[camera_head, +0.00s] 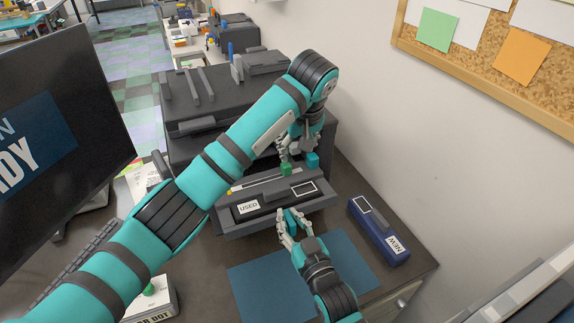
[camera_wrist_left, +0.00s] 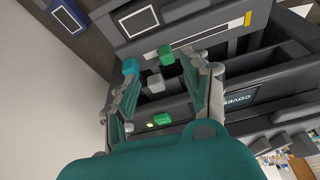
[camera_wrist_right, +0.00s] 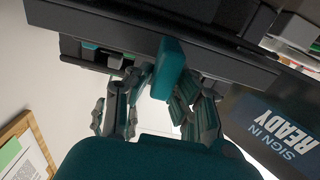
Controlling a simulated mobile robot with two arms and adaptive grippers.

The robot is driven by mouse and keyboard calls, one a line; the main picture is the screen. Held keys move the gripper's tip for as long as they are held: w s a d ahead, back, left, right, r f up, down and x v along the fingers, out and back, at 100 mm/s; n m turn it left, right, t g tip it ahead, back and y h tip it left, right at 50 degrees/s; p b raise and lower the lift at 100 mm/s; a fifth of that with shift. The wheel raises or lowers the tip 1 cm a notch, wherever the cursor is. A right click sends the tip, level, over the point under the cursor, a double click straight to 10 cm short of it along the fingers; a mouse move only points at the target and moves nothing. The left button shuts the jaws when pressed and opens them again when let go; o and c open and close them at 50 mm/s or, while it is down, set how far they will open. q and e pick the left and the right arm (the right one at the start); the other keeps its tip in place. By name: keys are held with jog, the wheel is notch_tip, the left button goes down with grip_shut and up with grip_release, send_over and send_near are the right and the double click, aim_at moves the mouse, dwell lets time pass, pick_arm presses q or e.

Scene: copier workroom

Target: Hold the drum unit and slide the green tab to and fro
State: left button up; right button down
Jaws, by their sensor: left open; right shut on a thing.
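The drum unit (camera_head: 276,200), a dark bar with a USED label, lies level at the copier's open front. The green tab (camera_head: 286,169) stands by a pale strip along its rear side. In the left wrist view the tab (camera_wrist_left: 166,54) lies between the fingertips of my left gripper (camera_wrist_left: 168,72), nearer the right finger. My left gripper (camera_head: 297,156) is open above it; contact cannot be told. A teal block (camera_head: 312,160) is at its other fingertip. My right gripper (camera_head: 289,236) is shut on a teal handle (camera_wrist_right: 168,70) at the unit's front.
A dark blue box marked NEW (camera_head: 378,230) lies to the right on the desk. A blue mat (camera_head: 255,285) lies in front, partly under my right arm. The copier (camera_head: 185,152) stands behind, a monitor (camera_head: 70,130) at left. The wall bounds the right side.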

aim_at(287, 165)
pick_arm(q)
jog(key=shift+n+y, duration=0.4)
jog(key=shift+n, duration=0.1)
jog(key=x, duration=0.4)
jog(key=w+x, duration=0.1)
jog(key=x, duration=0.6)
jog(key=shift+w+a, duration=0.2)
jog(key=shift+w, duration=0.15)
jog(key=shift+r, duration=0.1)
jog(key=shift+c, duration=0.3)
grip_shut()
